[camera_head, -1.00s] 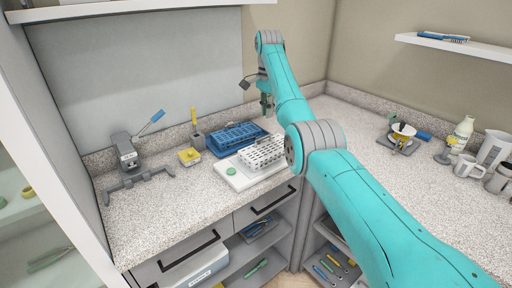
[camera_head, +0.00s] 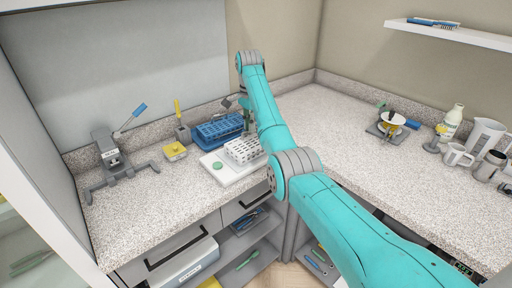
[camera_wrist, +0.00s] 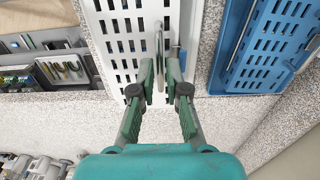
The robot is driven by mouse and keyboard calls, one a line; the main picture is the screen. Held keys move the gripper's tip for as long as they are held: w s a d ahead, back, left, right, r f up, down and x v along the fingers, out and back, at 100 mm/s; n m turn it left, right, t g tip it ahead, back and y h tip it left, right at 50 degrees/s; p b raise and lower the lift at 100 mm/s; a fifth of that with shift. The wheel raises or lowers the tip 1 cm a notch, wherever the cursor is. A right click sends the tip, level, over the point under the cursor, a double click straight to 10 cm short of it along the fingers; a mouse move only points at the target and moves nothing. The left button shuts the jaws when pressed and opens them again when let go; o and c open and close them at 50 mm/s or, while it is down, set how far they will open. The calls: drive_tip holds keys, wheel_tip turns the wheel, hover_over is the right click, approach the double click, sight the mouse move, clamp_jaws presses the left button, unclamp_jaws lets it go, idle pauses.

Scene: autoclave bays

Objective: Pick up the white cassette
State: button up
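The white cassette (camera_head: 243,151) is a slotted basket on a pale flat unit (camera_head: 222,176) with a green round knob, on the counter. In the wrist view the cassette (camera_wrist: 122,42) fills the upper middle, with a thin upright handle (camera_wrist: 158,50) along it. My gripper (camera_wrist: 160,72) is over the cassette, its green fingers parted on either side of the handle. A gap shows between the fingers, and no firm grip on the handle is visible. In the head view my gripper (camera_head: 247,124) is small and partly hidden by my arm.
A blue cassette (camera_head: 216,131) stands just behind the white one and shows in the wrist view (camera_wrist: 262,45). A dish stand (camera_head: 390,125), bottle and jugs are at right. The middle right counter is clear.

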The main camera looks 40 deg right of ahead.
drive_tip(key=shift+f, duration=0.75)
drive_tip(key=shift+c, duration=0.2)
clamp_jaws()
